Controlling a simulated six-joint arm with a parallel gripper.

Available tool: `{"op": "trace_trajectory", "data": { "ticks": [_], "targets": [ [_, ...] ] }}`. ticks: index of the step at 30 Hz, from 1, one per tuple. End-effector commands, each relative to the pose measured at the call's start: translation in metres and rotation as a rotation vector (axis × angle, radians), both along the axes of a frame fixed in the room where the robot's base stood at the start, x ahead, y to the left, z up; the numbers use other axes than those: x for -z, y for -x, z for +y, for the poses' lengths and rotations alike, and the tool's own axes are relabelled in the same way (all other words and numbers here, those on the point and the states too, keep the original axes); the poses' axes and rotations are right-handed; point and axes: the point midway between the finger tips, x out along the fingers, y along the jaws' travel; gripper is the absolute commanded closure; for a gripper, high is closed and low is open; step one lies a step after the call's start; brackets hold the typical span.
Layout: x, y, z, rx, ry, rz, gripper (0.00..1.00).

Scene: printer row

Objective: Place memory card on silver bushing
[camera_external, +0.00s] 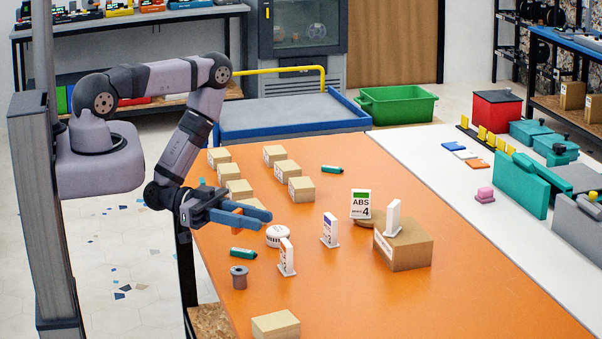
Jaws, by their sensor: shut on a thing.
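My gripper (268,213) is low over the left side of the orange table, its blue-grey fingers pointing right. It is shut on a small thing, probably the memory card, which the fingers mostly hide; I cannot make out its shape. The silver bushing (239,278) is a short grey flanged cylinder standing upright on the table at the near left. My gripper is above and behind it in the picture, clearly apart from it. Nothing is seen resting on the bushing.
A white round device (278,236), a teal stick (243,252) and a standing white label (287,257) are close to the bushing. Several small boxes line the left-back table. A larger cardboard box (403,250) stands right. The table's right front is clear.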

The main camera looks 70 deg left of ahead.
Motion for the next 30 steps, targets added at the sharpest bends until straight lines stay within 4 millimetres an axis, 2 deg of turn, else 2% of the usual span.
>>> {"op": "trace_trajectory", "data": {
  "ticks": [1, 9, 20, 30],
  "targets": [
    [0.012, 0.0, 0.0, 0.0, 0.0, 0.0, 0.95],
    [0.048, 0.0, 0.0, 0.001, 0.001, 0.001, 0.95],
    [0.055, 0.0, 0.0, 0.001, 0.0, 0.0, 0.95],
    [0.089, 0.0, 0.0, 0.001, 0.0, 0.0, 0.95]
  ]
}}
